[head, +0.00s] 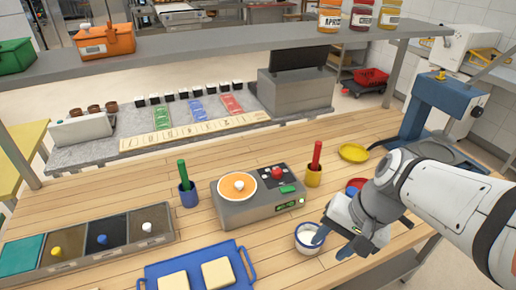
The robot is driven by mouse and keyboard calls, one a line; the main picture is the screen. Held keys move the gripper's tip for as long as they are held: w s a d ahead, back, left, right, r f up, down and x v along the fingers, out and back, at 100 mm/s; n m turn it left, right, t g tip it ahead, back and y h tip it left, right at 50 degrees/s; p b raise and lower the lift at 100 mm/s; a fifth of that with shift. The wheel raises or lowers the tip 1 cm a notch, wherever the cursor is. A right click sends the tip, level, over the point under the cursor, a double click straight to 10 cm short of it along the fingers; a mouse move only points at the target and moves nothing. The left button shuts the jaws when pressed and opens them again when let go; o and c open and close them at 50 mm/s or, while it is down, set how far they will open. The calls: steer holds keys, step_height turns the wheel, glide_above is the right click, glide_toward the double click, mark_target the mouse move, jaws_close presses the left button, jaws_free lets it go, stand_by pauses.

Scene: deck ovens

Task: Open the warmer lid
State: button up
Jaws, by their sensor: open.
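A grey countertop unit (262,208) stands mid-table, with a red knob, green button and small lit display. A round orange lid (238,187) with a pale knob lies flat on its top left. A long grey container (90,262) at the lower left has several flat covers with small yellow, blue and white knobs. I cannot tell for certain which of these is the warmer. My gripper (333,246) is open at the lower right, well right of the orange lid. Its blue fingers are beside a white pot with a blue rim (308,238); whether they touch is unclear.
A blue tray (248,277) with two pale slabs lies at the front. A blue cup (188,196) with a green stick and a yellow cup (313,178) with a red stick flank the grey unit. A yellow plate (353,153) lies at right. A shelf (230,35) spans above the back.

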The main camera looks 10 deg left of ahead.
steer(key=w+a+f+m+g+y+b, duration=0.2)
steer(key=a+f+m+y, duration=0.15)
steer(key=a, duration=0.25)
steer(key=m+t+y+b, duration=0.55)
steer(key=m+y, duration=0.45)
steer(key=m, duration=0.4)
glide_toward(243, 186)
steer(key=s+x, duration=0.1)
steer(key=x, duration=0.2)
steer(key=shift+w+a+r+p, duration=0.15)
steer(key=shift+w+a+p, duration=0.25)
steer(key=shift+w+a, duration=0.15)
steer(key=p+x, duration=0.1)
steer(key=x, duration=0.6)
jaws_close()
